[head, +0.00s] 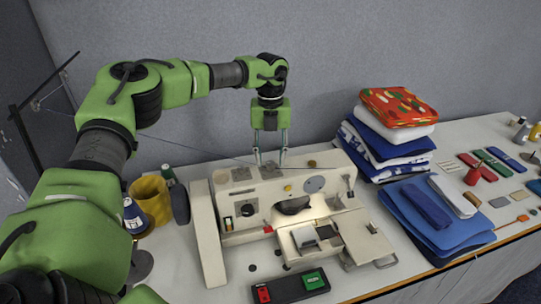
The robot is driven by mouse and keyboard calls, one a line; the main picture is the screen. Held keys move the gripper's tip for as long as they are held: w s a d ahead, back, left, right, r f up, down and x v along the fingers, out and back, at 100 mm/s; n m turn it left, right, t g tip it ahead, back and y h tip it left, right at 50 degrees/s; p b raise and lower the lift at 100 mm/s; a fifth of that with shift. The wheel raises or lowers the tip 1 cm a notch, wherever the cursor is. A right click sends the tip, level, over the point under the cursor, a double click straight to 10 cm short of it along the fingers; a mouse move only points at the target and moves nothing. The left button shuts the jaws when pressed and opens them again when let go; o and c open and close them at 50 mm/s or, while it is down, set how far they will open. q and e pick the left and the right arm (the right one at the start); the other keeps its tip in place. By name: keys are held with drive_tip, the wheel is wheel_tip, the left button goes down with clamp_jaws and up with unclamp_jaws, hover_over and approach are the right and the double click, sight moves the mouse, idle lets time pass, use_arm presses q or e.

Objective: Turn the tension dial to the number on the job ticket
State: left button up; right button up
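The cream sewing machine (209,239) stands on the table in front of me. Its front carries a small dark knob (248,210), a yellow knob (288,188) and a grey disc (314,185). I cannot tell which of these is the tension dial, and no numbers are readable. My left gripper (270,157) points down over the machine's top back edge, with its two fingers apart and nothing visible between them. I cannot tell whether its tips touch the machine. No job ticket can be made out clearly. My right gripper is out of view.
A folded cloth stack (398,105) and blue folded cloth (468,234) lie right of the machine. A yellow pot (150,200) and thread cone (133,216) stand left. A red-and-green switch box (290,287) sits in front. A thread runs above the machine.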

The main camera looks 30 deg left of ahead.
use_arm(q)
drive_tip(key=shift+f, duration=0.5)
clamp_jaws()
